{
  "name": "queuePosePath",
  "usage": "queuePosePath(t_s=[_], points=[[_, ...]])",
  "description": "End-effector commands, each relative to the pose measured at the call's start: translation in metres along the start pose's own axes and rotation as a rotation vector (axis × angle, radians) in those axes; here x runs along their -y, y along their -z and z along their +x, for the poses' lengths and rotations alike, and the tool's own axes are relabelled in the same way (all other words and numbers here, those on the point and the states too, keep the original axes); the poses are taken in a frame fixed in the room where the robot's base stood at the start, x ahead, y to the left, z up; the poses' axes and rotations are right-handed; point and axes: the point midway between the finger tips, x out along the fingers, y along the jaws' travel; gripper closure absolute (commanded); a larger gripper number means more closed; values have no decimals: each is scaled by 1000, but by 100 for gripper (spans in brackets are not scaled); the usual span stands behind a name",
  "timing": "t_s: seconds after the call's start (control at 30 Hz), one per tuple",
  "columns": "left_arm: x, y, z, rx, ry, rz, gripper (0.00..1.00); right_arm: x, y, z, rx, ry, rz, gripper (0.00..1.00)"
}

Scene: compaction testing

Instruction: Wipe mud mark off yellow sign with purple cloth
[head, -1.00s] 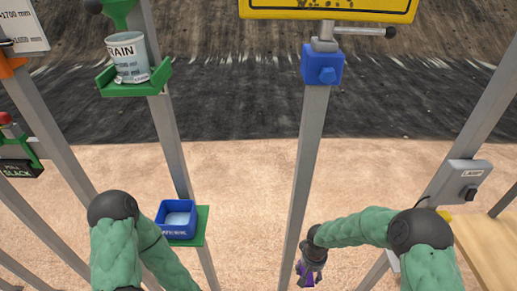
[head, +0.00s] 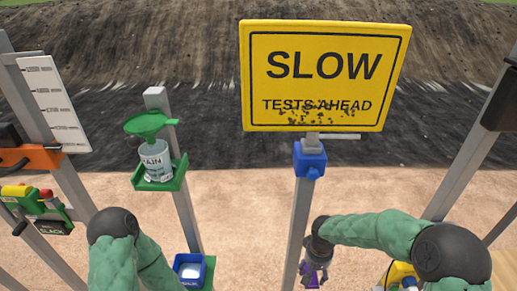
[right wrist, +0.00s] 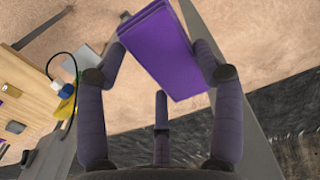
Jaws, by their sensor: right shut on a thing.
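The yellow sign (head: 325,55) reads "SLOW TESTS AHEAD" and stands on a grey post in the head view. A dark speckled mud mark (head: 318,115) lies along its lower part, over and below the small lettering. The purple cloth (right wrist: 160,50) is a folded pad between the fingers of my right gripper (right wrist: 165,60) in the right wrist view. In the head view my right gripper (head: 313,272) is low, right of the sign's post and well below the sign, with a bit of purple showing. My left arm shows at the lower left, but its gripper is out of frame.
A blue clamp (head: 309,160) sits on the sign's post (head: 300,220). Left of it, another post carries a rain gauge (head: 155,160) with a green funnel and a blue box (head: 189,268). A wooden bench (right wrist: 25,90) shows in the right wrist view.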

Motion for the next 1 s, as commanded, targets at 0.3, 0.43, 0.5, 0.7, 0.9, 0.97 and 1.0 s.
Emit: queuePosePath(t_s=[0.3,0.43,0.5,0.7,0.9,0.97,1.0], points=[[-15,-2,-42,0,0,0,60,2,1,-64,3,10,-4,88],[-16,-2,-44,0,0,0,60,2,1,-67,3,12,-5,88],[-16,-2,-43,0,0,0,60,2,1,-66,3,12,-5,88],[-15,-2,-43,1,0,0,60,2,1,-66,3,12,-5,88],[-15,-2,-43,0,0,0,60,2,1,-66,3,12,-5,88],[-15,-2,-42,0,0,0,60,2,1,-66,3,12,-5,88],[-15,-2,-41,0,0,0,60,2,1,-64,3,12,-5,88]])
